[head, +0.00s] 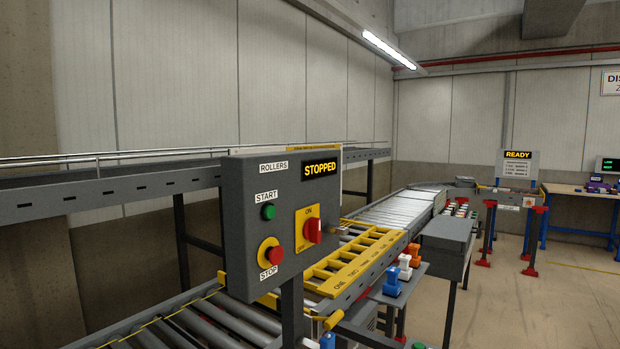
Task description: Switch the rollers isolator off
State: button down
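A grey control box (239,215) marked ROLLERS stands in the near middle of the head view. On its face is a yellow isolator plate (301,241) with a red rotary knob (312,230). The plate reads ON at the top and OFF at the lower left. I cannot tell for sure which mark the knob points to. The display (321,169) reads STOPPED. A green START button (268,212) and a red STOP button (273,254) on a yellow ring sit left of the isolator. My gripper is not in view.
A roller conveyor (213,321) runs under and behind the box. A yellow slotted frame (359,262) lies to its right, beside a shelf with blue, white (404,262) and orange (414,252) pieces. A grey box (447,234) stands on a post. Open floor (540,310) lies at right.

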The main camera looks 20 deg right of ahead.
aim_at(312, 229)
jog(key=i+l, duration=0.15)
jog(key=l, duration=0.2)
jog(key=i+l+u, duration=0.15)
jog(key=l, duration=0.2)
jog(key=i+l, duration=0.2)
jog(key=l, duration=0.2)
